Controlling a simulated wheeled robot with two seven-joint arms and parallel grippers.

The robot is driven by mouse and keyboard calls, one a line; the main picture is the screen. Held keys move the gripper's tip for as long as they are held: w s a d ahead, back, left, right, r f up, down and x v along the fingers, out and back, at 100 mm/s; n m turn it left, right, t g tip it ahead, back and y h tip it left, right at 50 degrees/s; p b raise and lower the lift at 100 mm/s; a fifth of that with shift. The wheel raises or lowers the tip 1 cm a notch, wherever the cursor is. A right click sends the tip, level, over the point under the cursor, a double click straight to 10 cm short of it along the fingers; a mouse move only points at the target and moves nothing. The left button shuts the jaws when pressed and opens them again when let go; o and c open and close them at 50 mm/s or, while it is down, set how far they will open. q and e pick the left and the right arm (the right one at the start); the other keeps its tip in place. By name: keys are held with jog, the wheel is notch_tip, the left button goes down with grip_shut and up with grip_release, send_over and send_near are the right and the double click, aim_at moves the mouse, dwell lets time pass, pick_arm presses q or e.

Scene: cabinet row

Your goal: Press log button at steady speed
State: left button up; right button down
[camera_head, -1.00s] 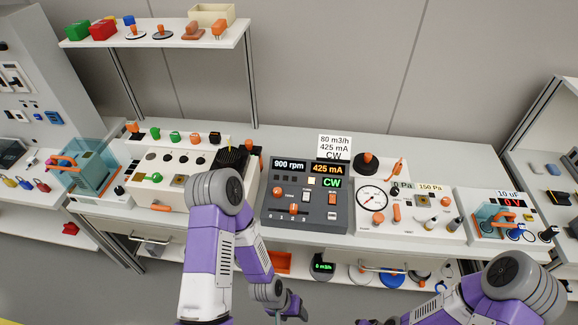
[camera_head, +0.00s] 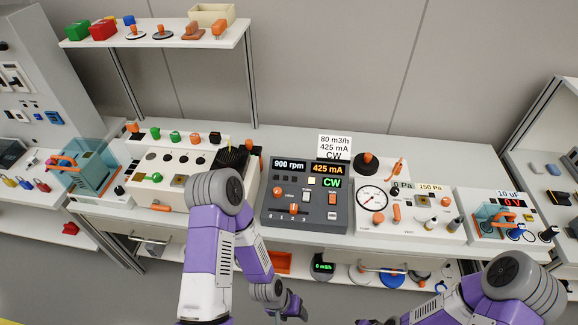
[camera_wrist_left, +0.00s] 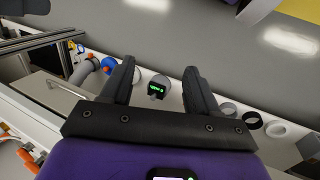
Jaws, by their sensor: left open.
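The dark control panel (camera_head: 306,219) stands on the bench at the middle, with lit readouts of 900 rpm, 425 mA and CW. A small white button (camera_head: 332,216) sits at its lower right; its label is too small to read surely as log. An orange rocker (camera_head: 332,198) is just above it. My left gripper (camera_head: 293,307) is low in front of the bench, below the panel and apart from it. In the left wrist view its fingers (camera_wrist_left: 158,85) are spread with nothing between them. Only a dark bit of my right gripper (camera_head: 366,322) shows at the bottom edge.
A pressure gauge unit (camera_head: 410,211) stands right of the panel, and a knob box (camera_head: 172,178) stands left. The lower shelf holds a green-lit meter (camera_head: 323,267) and several round items.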

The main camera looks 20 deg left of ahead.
pick_arm(q)
grip_shut()
dwell(0.4)
dwell(1.4)
